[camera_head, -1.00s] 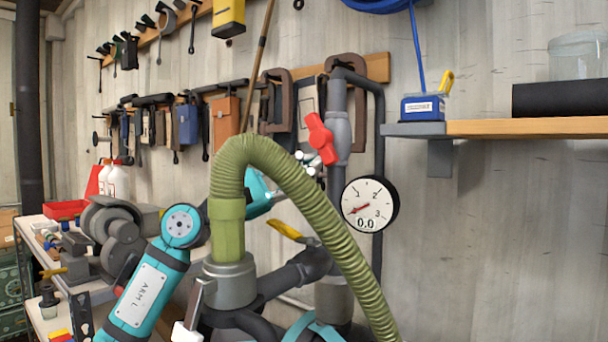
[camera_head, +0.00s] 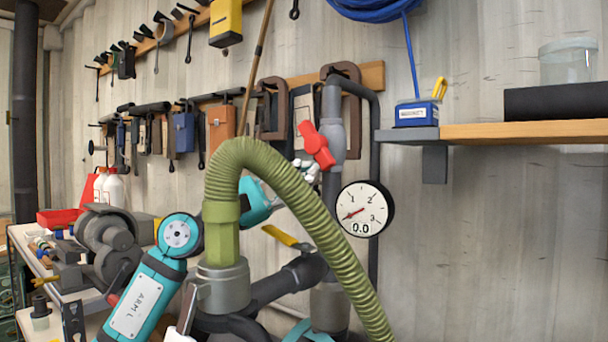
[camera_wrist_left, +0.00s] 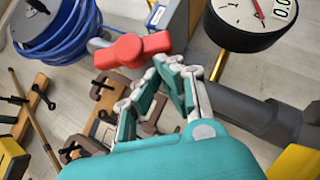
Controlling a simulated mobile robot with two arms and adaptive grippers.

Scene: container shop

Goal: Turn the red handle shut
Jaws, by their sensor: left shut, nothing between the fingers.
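The red handle (camera_head: 316,145) sits on a grey valve body on the upright pipe, tilted from upper left to lower right in the head view. In the left wrist view, the red handle (camera_wrist_left: 130,49) lies just beyond the fingers. My left gripper (camera_head: 306,170) is shut and empty, close below the handle's lower end. The green hose partly hides my left arm.
A ribbed green hose (camera_head: 300,215) arches in front of my left arm. A round gauge (camera_head: 364,209) reading 0.0 is right of the pipe. A yellow lever (camera_head: 280,235) is below. A wooden shelf (camera_head: 530,131) is at right; tools hang behind.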

